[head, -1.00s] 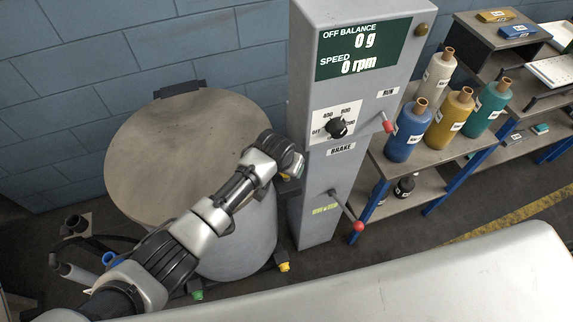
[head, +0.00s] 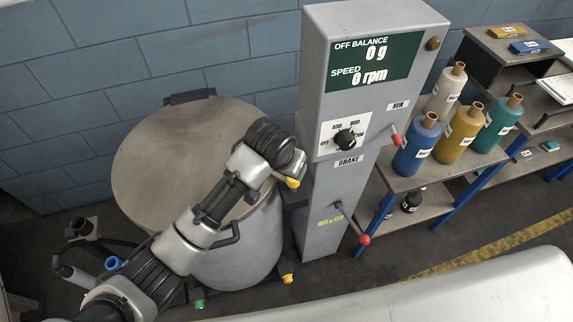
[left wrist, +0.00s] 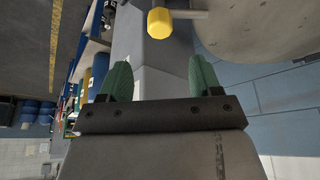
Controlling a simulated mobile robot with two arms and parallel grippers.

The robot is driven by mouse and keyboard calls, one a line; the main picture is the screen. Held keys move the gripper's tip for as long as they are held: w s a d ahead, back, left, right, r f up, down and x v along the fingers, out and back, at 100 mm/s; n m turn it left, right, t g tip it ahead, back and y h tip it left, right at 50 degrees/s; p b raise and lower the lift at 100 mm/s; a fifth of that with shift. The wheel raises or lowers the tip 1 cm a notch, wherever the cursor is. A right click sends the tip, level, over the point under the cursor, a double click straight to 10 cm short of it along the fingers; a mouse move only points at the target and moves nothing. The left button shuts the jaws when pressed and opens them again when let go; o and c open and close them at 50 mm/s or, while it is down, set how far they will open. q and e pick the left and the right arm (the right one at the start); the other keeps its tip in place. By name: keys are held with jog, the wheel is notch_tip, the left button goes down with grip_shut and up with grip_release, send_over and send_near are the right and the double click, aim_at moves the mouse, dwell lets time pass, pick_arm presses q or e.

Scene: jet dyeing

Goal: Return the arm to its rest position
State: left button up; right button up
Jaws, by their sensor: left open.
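My left arm comes in from the left in the head view and reaches across the front of the round lidded drum (head: 150,165). My left gripper (head: 299,177) is at the drum's right side, close to the grey control column (head: 318,215), and is mostly hidden behind its own wrist. In the left wrist view the gripper (left wrist: 159,80) has its two green fingers wide apart with nothing between them. A yellow knob (left wrist: 160,23) on a short shaft is beyond the fingertips, apart from them. My right gripper is not in view.
The column carries a display reading 0 g and 0 rpm (head: 374,62), a black dial (head: 345,139) and two red-knobbed levers (head: 364,239). Right of it, a shelf holds several bottles, one blue (head: 415,148). A pale surface (head: 480,295) fills the front right.

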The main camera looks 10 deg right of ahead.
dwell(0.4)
pick_arm(q)
jog(key=s+a+f+n+y, duration=0.1)
jog(key=s+a+f+n, duration=0.15)
jog(key=s+a, duration=1.05)
jog(key=s+a+f+n+y, duration=0.1)
jog(key=s+a+n+y, duration=0.15)
jog(key=s+a, duration=1.05)
notch_tip(320, 180, down, 28)
jog(key=w+a+g+b, duration=0.1)
jog(key=a+b, duration=0.1)
jog(key=s+a+f+g+b, duration=0.1)
jog(key=s+a+f+b, duration=0.1)
jog(key=s+f, duration=1.4)
notch_tip(320, 180, down, 2)
jog(key=shift+a+f+g+h, duration=0.15)
jog(key=shift+a+g+h, duration=0.2)
jog(key=shift+a, duration=0.3)
